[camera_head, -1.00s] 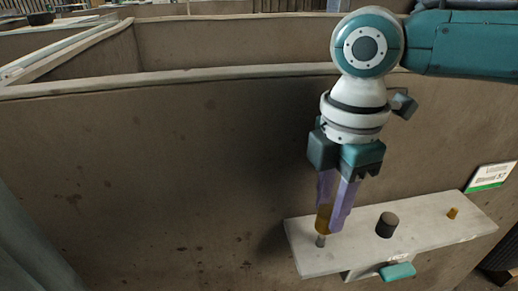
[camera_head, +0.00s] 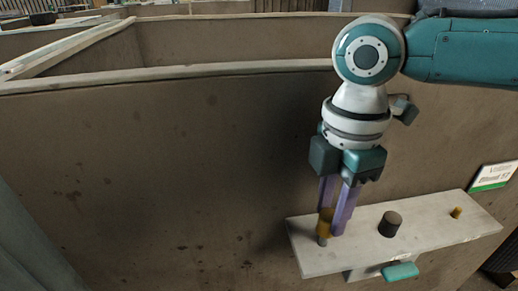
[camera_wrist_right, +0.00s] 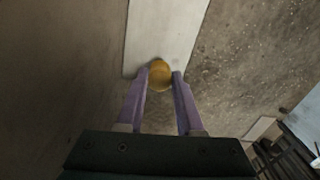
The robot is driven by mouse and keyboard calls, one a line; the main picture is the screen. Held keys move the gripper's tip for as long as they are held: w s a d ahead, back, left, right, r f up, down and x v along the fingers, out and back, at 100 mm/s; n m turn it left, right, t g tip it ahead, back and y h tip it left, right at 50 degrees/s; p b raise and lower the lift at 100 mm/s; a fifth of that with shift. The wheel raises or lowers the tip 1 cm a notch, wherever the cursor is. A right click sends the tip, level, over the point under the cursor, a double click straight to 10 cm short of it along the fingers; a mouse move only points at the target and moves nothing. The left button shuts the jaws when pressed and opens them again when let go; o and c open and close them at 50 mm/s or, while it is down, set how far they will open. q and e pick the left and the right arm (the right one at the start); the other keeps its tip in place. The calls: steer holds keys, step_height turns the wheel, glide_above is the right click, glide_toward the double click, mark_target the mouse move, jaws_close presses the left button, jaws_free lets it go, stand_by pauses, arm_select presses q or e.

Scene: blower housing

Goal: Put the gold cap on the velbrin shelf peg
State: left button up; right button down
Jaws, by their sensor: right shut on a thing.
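The gold cap (camera_head: 325,222) is between the purple fingers of my right gripper (camera_head: 334,224), which is shut on it. It also shows in the right wrist view (camera_wrist_right: 160,74), between the fingertips (camera_wrist_right: 161,76). The cap is upright over a short grey peg (camera_head: 322,242) at the left end of the pale shelf (camera_head: 355,248). Only the lower part of that peg shows below the cap; I cannot tell whether the cap is around its top or just above it. My left gripper is not in view.
A dark cylinder (camera_head: 390,224) stands mid-shelf, right of my fingers. A small gold peg (camera_head: 456,212) stands at the right end. A sign (camera_head: 493,177) is on the brown wall (camera_head: 150,170) behind.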

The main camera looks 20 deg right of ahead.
steer(key=shift+f+b, duration=0.55)
steer(key=shift+f, duration=0.95)
steer(key=shift+c, duration=2.3)
jaws_free()
step_height(320, 180, up, 9)
steer(key=p, duration=0.3)
steer(key=shift+r, duration=0.45)
